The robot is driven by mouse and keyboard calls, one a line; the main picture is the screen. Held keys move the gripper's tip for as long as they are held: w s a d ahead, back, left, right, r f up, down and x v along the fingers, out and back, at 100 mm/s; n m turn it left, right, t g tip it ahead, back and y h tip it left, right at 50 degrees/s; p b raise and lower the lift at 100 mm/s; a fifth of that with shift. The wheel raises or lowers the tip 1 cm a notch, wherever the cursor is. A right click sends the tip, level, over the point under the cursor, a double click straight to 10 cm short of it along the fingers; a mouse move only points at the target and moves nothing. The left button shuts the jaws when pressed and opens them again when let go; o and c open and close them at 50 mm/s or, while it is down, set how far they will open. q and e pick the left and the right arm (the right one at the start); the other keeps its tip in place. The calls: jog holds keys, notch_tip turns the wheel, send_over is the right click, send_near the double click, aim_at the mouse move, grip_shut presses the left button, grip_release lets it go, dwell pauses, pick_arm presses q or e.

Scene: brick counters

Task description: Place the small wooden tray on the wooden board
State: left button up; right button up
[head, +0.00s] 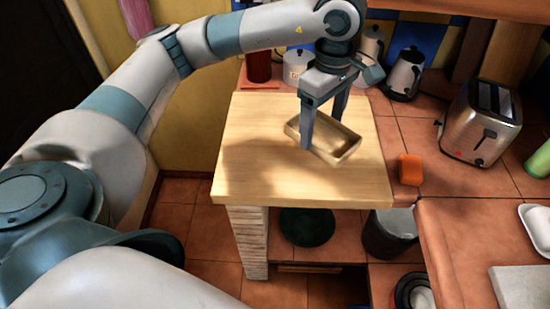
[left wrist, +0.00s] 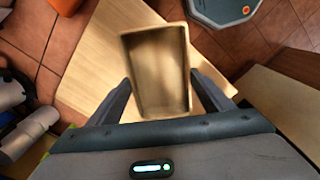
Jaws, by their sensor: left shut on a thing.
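The small wooden tray (head: 350,148) is a shallow, light-brown rectangular tray, empty inside. My left gripper (head: 323,134) comes down from above and is shut on it, with a finger at either side. In the left wrist view the tray (left wrist: 157,70) sits between the two fingers. The wooden board (head: 240,150) is the pale, thick top on a brick support. The tray is over the board's right half, tilted in the head view. I cannot tell if it touches the board. My right gripper is not in view.
An orange block (head: 410,170) lies just right of the board. A toaster (head: 482,118), a kettle (head: 405,73) and a white canister (head: 298,67) stand on the tiled counters. The board's left and front parts are bare. A dark bin (head: 388,235) is below.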

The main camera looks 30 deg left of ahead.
pick_arm(q)
jog(key=n, duration=0.2)
jog(key=f+n+b, duration=0.1)
jog(key=n, duration=0.1)
jog(key=f+n, duration=0.1)
jog(key=n, duration=0.1)
jog(key=shift+w+n+b, duration=0.25)
jog(key=shift+n+b, duration=0.05)
jog(key=shift+b, duration=0.05)
jog(key=shift+a+n, duration=0.1)
jog(key=shift+n, duration=0.9)
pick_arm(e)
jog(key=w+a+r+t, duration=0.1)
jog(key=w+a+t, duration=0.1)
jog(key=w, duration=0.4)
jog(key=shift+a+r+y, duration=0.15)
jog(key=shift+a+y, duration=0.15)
pick_arm(q)
jog(key=shift+a+f, duration=0.1)
